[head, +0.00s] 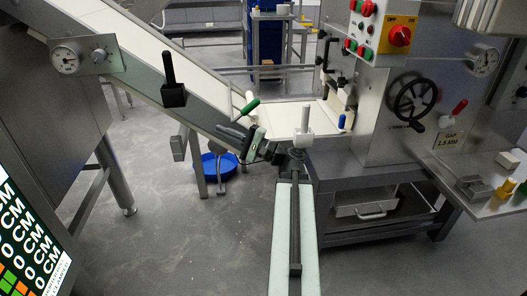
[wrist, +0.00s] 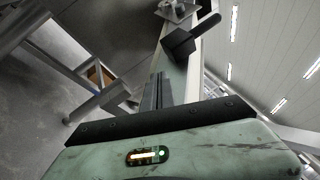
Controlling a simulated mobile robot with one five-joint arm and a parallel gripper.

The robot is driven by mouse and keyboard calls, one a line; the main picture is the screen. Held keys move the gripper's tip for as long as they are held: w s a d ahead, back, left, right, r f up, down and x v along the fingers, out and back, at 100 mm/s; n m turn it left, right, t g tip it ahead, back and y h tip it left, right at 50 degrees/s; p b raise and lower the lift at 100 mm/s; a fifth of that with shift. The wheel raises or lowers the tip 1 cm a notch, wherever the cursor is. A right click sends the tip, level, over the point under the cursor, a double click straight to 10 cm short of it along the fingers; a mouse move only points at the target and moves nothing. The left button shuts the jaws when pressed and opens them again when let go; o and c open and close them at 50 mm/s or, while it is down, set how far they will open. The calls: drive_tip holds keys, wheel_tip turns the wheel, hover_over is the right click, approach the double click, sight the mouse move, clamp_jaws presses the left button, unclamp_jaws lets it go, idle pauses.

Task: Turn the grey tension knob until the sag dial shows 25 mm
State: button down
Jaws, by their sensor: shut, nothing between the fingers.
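A black block with an upright handle (head: 173,90) stands on the sloping conveyor (head: 207,82) between gripper and knob; the block also shows in the wrist view (wrist: 180,43). A blue tub (head: 228,172) lies below. The left floor is clear.

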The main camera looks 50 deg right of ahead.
drive_tip(key=s+d+f+m+t+h+b, duration=0.3)
drive_tip(key=s+d+m+t+h+b, duration=0.3)
drive_tip(key=s+d, duration=0.6)
drive_tip(key=shift+d+f+t+b, duration=0.35)
drive_tip(key=shift+d+b, duration=0.65)
drive_tip(key=shift+b, duration=0.25)
